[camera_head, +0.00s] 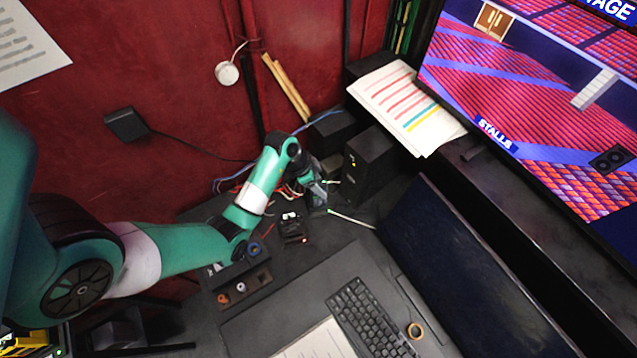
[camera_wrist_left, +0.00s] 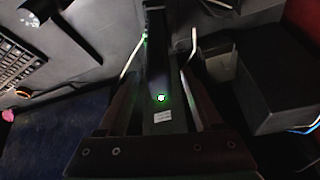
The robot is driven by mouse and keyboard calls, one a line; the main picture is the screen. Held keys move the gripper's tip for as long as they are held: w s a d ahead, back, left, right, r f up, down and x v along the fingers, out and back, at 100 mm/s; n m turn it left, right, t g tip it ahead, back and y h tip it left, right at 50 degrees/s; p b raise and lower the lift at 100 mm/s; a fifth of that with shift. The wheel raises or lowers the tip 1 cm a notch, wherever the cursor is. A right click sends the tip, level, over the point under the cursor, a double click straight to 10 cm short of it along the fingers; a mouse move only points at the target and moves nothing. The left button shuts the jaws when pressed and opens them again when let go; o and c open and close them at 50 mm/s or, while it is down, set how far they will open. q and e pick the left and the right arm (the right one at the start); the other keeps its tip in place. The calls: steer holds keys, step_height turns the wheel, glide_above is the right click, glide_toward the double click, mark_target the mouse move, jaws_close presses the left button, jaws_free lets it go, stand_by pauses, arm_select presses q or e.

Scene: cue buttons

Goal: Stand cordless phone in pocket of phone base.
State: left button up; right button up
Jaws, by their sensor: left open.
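My left gripper (camera_head: 317,196) is at the back of the desk, in front of a black upright box. In the left wrist view its open fingers (camera_wrist_left: 160,95) flank a narrow dark body with a green light and a white label. I cannot tell whether this body is the cordless phone or something behind the fingers. A small black unit (camera_head: 292,229) with pale parts on top sits on the desk just left of and below the gripper. It may be the phone base; its pocket is not clear. My right gripper is not in view.
The black upright box (camera_head: 369,166) and loose cables (camera_head: 285,190) crowd the gripper. A button box (camera_head: 243,287), a keyboard (camera_head: 368,318) and a dark screen (camera_head: 460,270) lie nearer the front. Some bare desk (camera_head: 330,262) is free between them.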

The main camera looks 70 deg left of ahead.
arm_select(q)
steer(key=p+v, duration=0.3)
steer(key=v, duration=0.8)
steer(key=shift+s+r, duration=0.2)
steer(key=shift+r, duration=0.1)
